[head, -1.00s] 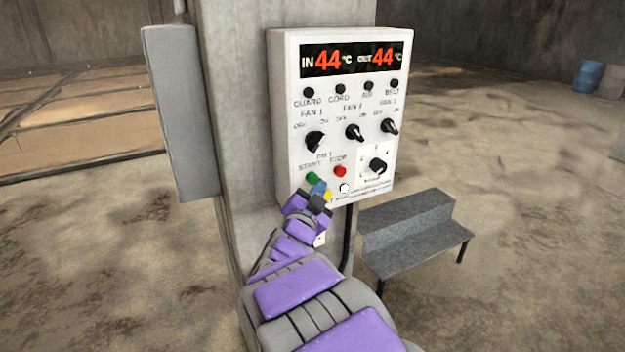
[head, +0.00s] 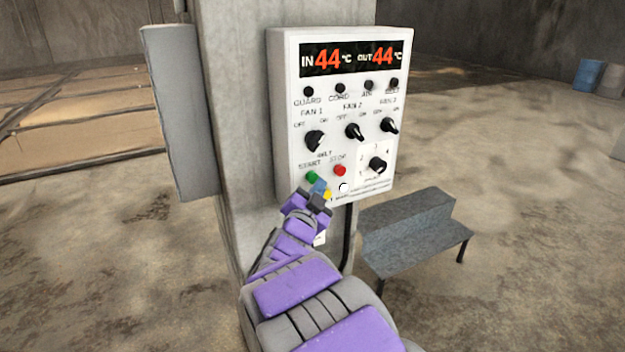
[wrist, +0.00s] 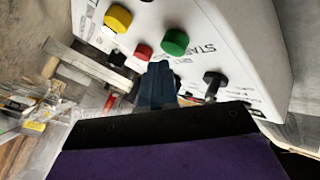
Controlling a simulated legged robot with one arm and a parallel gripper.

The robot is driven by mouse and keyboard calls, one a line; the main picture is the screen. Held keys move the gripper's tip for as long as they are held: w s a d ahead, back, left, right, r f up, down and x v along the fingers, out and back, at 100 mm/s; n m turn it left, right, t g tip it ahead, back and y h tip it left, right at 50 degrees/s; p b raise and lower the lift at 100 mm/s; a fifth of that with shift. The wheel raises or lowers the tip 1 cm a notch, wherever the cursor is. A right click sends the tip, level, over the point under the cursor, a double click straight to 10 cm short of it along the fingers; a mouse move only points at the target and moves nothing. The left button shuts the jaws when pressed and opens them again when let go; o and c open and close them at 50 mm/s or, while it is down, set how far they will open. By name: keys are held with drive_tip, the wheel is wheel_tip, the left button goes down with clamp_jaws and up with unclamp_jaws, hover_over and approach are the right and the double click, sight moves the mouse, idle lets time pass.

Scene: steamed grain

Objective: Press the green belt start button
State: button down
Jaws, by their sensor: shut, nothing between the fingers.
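The green start button (head: 312,177) is on the lower left of the white control panel (head: 284,110), left of the red stop button (head: 339,170). In the wrist view the green button (wrist: 175,42) is just beyond my gripper's fingertips, with the red button (wrist: 143,52) beside it. My gripper (head: 320,188) is shut and empty, its blue tips just below the green button in the head view. They also show in the wrist view (wrist: 158,72). A gap seems to separate tips and button; contact cannot be told for certain.
A yellow button (wrist: 118,18) is near the panel's bottom. Fan knobs (head: 353,131) and a selector dial (head: 377,165) are close by. The panel hangs on a concrete pillar (head: 235,90). A grey step bench (head: 415,230) stands at right; a grey box (head: 180,110) is at left.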

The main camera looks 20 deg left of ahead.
drive_tip(key=shift+w+a, duration=0.1)
drive_tip(key=shift+a, duration=0.05)
idle(0.6)
drive_tip(key=shift+w+a+r+p, duration=0.1)
drive_tip(key=shift+w+a+p, duration=0.05)
drive_tip(key=shift+p, duration=0.15)
drive_tip(key=shift+w+a+p, duration=0.3)
drive_tip(key=shift+a+p, duration=0.05)
idle(0.8)
drive_tip(key=shift+s+d, duration=0.1)
idle(0.4)
drive_tip(key=shift+s+d+b, duration=0.5)
drive_tip(key=shift+d, duration=0.1)
drive_tip(key=shift+s+d+b, duration=1.1)
drive_tip(key=shift+s+d, duration=0.5)
drive_tip(key=shift+d, duration=0.3)
